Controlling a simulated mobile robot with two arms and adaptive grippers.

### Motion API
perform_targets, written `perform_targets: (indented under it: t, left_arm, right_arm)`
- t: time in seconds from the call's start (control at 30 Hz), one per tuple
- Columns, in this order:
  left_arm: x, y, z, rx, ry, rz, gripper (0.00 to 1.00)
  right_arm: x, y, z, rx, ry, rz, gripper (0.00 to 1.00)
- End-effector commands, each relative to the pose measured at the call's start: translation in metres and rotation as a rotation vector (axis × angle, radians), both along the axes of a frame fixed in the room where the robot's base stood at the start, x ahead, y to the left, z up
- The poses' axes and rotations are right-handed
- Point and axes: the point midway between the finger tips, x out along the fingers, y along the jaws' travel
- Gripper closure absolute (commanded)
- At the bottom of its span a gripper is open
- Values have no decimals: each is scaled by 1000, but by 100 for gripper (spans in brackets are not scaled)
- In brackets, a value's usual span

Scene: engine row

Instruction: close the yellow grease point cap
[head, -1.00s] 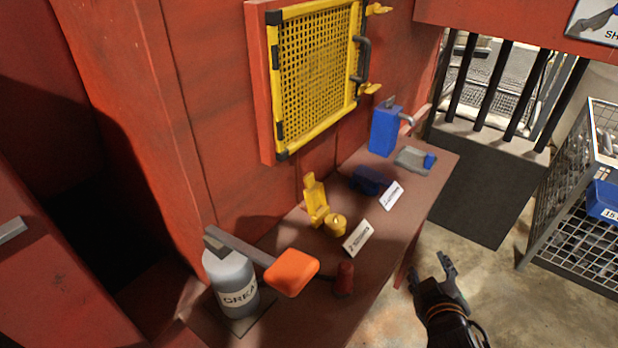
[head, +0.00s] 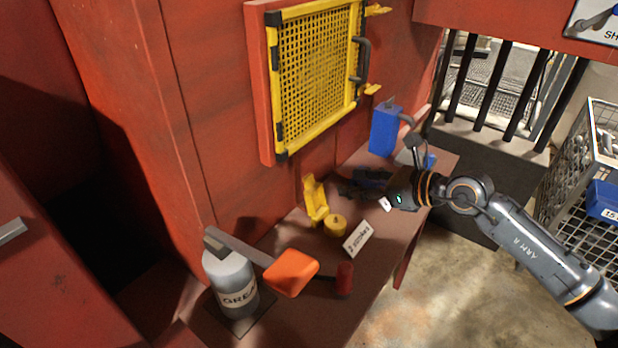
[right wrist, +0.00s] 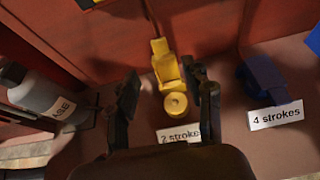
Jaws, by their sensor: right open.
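The yellow grease point (head: 335,226) is a short round fitting on the bench. Its yellow cap (head: 315,199) stands upright, swung open behind it. In the right wrist view, the cap (right wrist: 166,64) and the round fitting (right wrist: 176,105) show between and just beyond my fingers. My right gripper (head: 358,187) is open and empty, to the right of the cap in the head view, and partly hides the blue grease point. It also shows in the right wrist view (right wrist: 163,76), with a finger on each side. My left gripper is not in view.
A "2 strokes" card (head: 357,238) stands in front of the yellow point. An orange-handled lever (head: 291,272), a grey grease canister (head: 231,283) and a red cylinder (head: 344,280) are nearer. A blue dispenser (head: 384,130) is farther back. A yellow mesh guard (head: 317,75) hangs above.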

Motion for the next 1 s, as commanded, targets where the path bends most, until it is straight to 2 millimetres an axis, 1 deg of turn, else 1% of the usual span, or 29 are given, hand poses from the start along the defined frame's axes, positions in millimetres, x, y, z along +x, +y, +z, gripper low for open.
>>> perform_targets:
  t: [0.17, 0.4, 0.6, 0.8, 1.0]
  left_arm:
    - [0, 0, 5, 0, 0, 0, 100]
    - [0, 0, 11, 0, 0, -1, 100]
    - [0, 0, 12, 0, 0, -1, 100]
    - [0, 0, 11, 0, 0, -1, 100]
    - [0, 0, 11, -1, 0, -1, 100]
  right_arm:
    - [12, 21, -7, 0, 0, 3, 49]
    - [39, 61, -27, 4, 2, 3, 49]
    - [57, 89, -42, 3, 1, 2, 49]
    - [67, 102, -49, 2, 0, 2, 49]
    - [69, 104, -51, 2, 1, 1, 49]
